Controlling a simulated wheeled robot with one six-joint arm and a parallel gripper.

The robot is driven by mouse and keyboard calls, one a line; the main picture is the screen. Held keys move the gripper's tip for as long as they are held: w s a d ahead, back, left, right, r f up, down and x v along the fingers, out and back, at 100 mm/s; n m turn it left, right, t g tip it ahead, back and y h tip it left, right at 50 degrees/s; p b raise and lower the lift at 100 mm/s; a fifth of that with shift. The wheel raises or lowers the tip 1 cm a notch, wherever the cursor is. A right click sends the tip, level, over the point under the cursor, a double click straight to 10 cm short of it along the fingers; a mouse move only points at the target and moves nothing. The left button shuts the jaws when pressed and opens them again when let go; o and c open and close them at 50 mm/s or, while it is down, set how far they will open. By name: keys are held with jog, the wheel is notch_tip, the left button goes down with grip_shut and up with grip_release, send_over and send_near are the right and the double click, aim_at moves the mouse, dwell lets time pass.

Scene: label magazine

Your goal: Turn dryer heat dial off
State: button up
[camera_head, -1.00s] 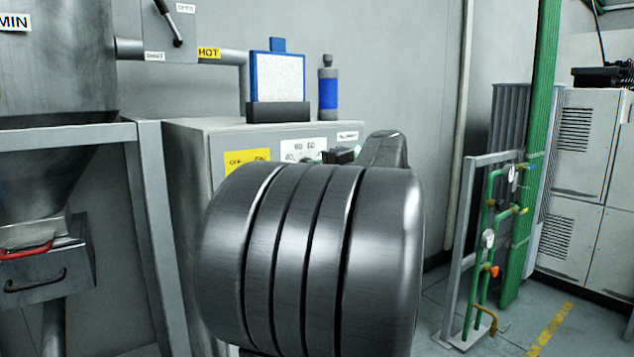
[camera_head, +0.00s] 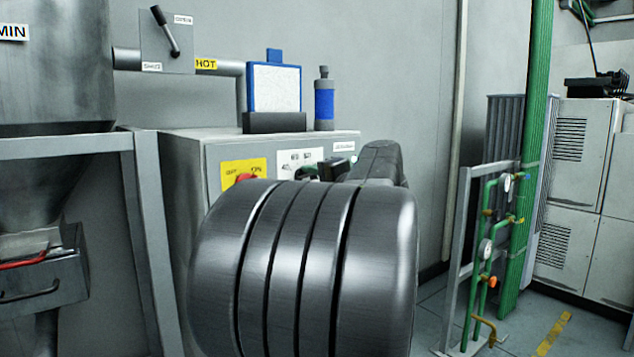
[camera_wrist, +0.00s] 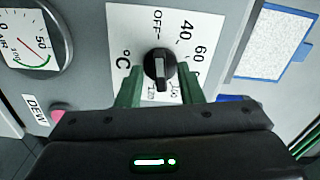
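The heat dial is a black knob (camera_wrist: 160,67) on a white plate (camera_wrist: 120,20) marked OFF, 40, 60 and higher numbers, with a °C sign. In the wrist view OFF lies above the knob. In the head view the white plate (camera_head: 294,157) shows, but my arm hides most of the dial and gripper.
A yellow plate (camera_head: 231,171) with a red knob (camera_head: 245,180) sits left of the dial on the grey cabinet (camera_head: 190,140). A round gauge (camera_wrist: 32,38) is beside the plate. A blue-framed panel (camera_head: 274,88) and a blue-banded bottle (camera_head: 324,102) stand on top.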

jog(key=v, duration=1.3)
jog(key=shift+s+d+p, duration=0.25)
jog(key=shift+s+p, duration=0.1)
jog(key=x, duration=1.4)
jog(key=shift+b, duration=0.35)
